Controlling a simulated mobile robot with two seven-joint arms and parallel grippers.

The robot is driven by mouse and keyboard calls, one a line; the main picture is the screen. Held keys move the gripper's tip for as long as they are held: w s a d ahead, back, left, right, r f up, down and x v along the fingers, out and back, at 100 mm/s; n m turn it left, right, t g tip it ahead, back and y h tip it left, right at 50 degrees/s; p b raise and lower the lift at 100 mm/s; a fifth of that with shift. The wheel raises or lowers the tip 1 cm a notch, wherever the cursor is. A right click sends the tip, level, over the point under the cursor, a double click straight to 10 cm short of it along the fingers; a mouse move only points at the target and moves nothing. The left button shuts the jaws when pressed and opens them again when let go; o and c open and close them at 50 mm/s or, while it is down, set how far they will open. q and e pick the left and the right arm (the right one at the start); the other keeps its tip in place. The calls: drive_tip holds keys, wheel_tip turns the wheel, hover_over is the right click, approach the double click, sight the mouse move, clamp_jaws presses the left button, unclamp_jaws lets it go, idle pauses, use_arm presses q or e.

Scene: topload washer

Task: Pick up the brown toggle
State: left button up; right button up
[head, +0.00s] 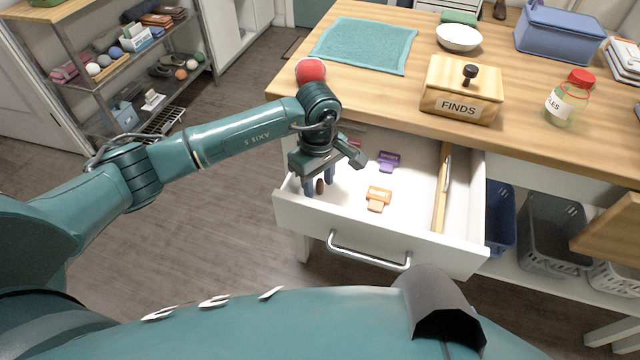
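A small brown toggle (320,187) is at the left front of the open white drawer (400,244), partly hidden by my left gripper. My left gripper (319,186) points down into the drawer, its two blue fingers on either side of the toggle. The fingers stand apart with a gap between them, so the gripper looks open. Whether they touch the toggle is not clear. My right gripper is not in view.
The drawer also holds an orange clip (378,198), a purple clip (388,161) and a long wooden stick (441,195) at the right. On the counter above are a FINDS box (455,104), a red-lidded jar (568,98) and a red ball (310,70) beside my arm.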

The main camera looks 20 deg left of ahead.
use_arm(q)
clamp_jaws()
idle(0.4)
